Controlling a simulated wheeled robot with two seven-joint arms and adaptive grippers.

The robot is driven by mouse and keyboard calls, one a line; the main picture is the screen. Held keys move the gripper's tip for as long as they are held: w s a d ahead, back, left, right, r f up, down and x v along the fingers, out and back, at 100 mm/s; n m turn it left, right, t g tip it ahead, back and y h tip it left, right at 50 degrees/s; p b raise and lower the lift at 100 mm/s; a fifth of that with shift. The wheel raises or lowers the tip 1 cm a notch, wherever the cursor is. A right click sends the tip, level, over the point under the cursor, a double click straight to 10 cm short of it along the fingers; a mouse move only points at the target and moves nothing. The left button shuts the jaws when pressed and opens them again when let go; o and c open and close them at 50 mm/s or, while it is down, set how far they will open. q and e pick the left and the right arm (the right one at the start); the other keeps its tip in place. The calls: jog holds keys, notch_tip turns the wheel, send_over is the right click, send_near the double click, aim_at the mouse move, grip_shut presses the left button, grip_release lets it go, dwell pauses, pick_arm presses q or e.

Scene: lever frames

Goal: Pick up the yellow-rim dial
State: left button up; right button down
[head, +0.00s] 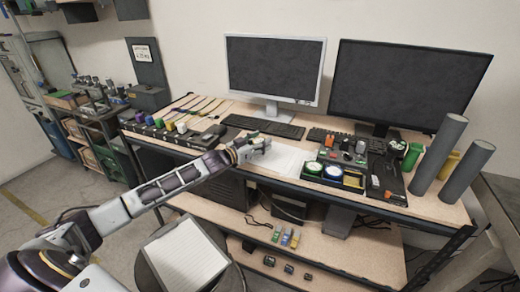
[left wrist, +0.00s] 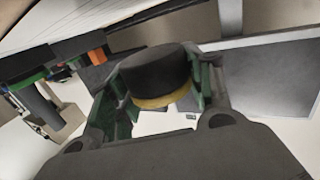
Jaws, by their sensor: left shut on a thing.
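The yellow-rim dial (left wrist: 155,72) is in the left wrist view, a dark round body with a yellow band along its lower edge. It sits between the two fingers of my left gripper (left wrist: 165,90), which is shut on it. In the head view my left gripper (head: 254,147) is over the front middle of the desk, near white paper; the dial is too small to make out there. A green-rim dial (head: 314,168) and a blue-rim dial (head: 333,172) stand in a dark tray to the right. My right gripper is not in view.
The desk (head: 440,203) carries a keyboard (head: 262,127), two monitors (head: 275,68) and grey cylinders (head: 438,155) at the right. A yellow compartment (head: 352,180) is beside the blue-rim dial. A stool with paper (head: 187,258) stands in front.

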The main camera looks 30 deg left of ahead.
aim_at(260, 141)
pick_arm(q)
notch_tip(260, 141, up, 4)
jog(key=shift+f, duration=0.1)
jog(key=shift+r, duration=0.7)
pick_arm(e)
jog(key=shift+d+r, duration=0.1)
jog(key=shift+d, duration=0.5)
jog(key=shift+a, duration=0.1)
